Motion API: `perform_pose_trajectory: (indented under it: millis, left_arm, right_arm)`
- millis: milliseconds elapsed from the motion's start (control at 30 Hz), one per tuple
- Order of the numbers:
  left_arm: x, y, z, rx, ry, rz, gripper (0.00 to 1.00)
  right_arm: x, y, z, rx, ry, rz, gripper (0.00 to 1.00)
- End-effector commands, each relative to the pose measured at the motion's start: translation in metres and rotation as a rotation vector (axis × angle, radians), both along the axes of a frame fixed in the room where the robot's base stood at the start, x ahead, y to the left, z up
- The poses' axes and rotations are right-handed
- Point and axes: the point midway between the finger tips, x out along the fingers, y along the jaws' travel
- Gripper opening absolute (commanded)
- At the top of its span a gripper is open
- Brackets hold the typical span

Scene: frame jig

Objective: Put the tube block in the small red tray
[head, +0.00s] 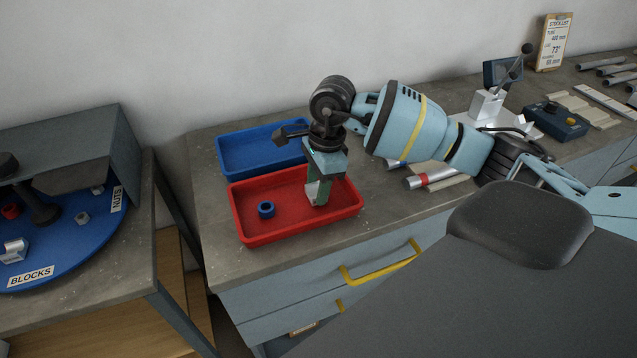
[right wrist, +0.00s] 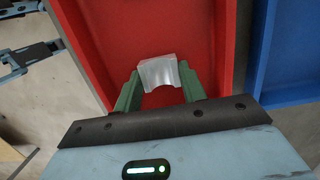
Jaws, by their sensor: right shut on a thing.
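The tube block (head: 313,193) is a small silvery block with a curved hollow in one face. My right gripper (head: 318,190) is shut on it, pointing down inside the outline of the small red tray (head: 245,231). In the right wrist view the block (right wrist: 158,73) sits between the green fingers (right wrist: 160,88), with the tray's red floor (right wrist: 112,25) behind it. The block is low in the tray; I cannot tell whether it touches the floor. My left gripper is not seen in the head view.
A blue ring (head: 266,209) lies in the red tray, left of the gripper. A blue tray (head: 240,153) stands just behind. A tube with a red band (head: 428,179) lies to the right. A blue turntable (head: 70,238) with blocks and nuts is at the left.

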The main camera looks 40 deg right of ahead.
Motion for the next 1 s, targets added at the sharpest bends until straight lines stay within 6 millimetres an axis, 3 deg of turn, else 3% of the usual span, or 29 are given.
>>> perform_pose_trajectory:
  millis: [300,333,500,800,1000]
  left_arm:
    - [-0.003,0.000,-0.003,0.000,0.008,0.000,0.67]
    - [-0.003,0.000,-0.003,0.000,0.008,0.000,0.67]
    - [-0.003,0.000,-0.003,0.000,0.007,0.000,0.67]
    - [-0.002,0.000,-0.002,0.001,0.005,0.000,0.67]
    - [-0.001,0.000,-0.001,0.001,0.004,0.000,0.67]
  right_arm:
    - [0.000,0.000,-0.004,-0.001,0.002,0.000,0.18]
    - [0.000,0.000,-0.005,-0.001,0.002,0.000,0.42]
    - [0.000,0.000,-0.004,-0.001,0.001,0.000,0.63]
    - [0.000,0.000,-0.002,-0.001,0.000,0.000,0.63]
    - [0.000,-0.003,0.019,-0.002,-0.003,0.000,0.63]
